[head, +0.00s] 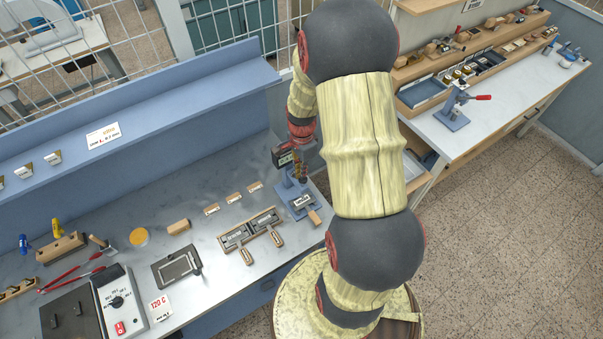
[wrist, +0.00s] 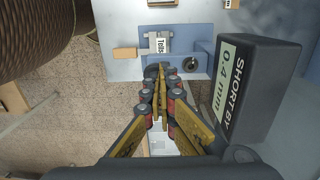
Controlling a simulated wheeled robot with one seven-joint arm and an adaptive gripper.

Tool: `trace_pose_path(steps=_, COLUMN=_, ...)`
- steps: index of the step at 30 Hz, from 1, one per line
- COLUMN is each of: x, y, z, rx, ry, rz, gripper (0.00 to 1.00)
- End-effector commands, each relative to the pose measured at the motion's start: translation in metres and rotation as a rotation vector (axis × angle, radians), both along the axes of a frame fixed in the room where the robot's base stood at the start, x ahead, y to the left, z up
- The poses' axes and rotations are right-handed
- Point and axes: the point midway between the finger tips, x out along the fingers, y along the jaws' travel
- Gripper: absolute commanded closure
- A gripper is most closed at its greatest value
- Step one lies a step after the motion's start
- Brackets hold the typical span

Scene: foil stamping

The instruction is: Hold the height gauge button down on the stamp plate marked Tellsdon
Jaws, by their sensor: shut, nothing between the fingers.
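The height gauge shows in the wrist view as a dark box (wrist: 262,85) at the right, close to the camera, with a display reading "SHORT BY 0.4 mm". In the head view the gauge (head: 284,158) stands on its blue base at the bench's right end. A metal stamp plate (wrist: 158,44), its label partly readable as "Tells", lies on the blue base; it also shows in the head view (head: 303,201). A dark round part (wrist: 190,64) sits just right of my fingertips; I cannot tell if it is the button. Contact is unclear.
Two more wood-handled plates sit in a rack (head: 250,229) left of the gauge. A metal frame (head: 177,267), heater controller (head: 118,303) and red tongs (head: 75,277) lie further left. A blue shelf (head: 120,120) runs behind. Floor lies open beyond the bench edge.

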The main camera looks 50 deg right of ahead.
Motion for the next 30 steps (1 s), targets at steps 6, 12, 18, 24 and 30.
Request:
trace_pose_path(steps=6, x=0.006, y=-0.006, z=0.051, rx=-0.006, ry=-0.01, rz=0.002, gripper=1.0)
trace_pose_path(steps=12, x=0.007, y=-0.006, z=0.089, rx=-0.006, ry=-0.008, rz=0.002, gripper=1.0)
trace_pose_path(steps=18, x=0.007, y=-0.006, z=0.109, rx=-0.005, ry=-0.007, rz=0.002, gripper=1.0)
trace_pose_path(steps=24, x=0.007, y=-0.006, z=0.113, rx=-0.004, ry=-0.006, rz=0.002, gripper=1.0)
trace_pose_path(steps=30, x=0.007, y=-0.006, z=0.113, rx=-0.004, ry=-0.006, rz=0.002, gripper=1.0)
